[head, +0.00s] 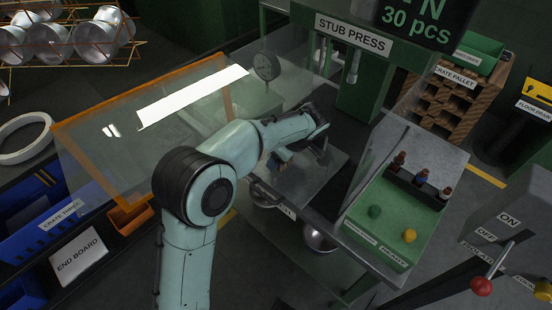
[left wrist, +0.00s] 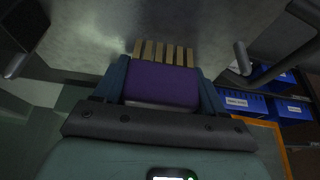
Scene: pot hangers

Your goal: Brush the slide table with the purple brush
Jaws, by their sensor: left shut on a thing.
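My left gripper (head: 283,157) is over the grey slide table (head: 312,182) beneath the stub press. In the left wrist view, its two blue fingers are shut on the purple brush (left wrist: 162,85). The tan bristles (left wrist: 164,53) stick out away from the palm toward the grey metal surface (left wrist: 185,20). I cannot tell whether the bristles touch it. In the head view my arm hides most of the brush and part of the table. My right gripper is not in view.
The green stub press (head: 365,90) stands behind the table. A clear panel with an orange frame (head: 140,92) is at the left. A red-knobbed lever (head: 481,286) stands lower right.

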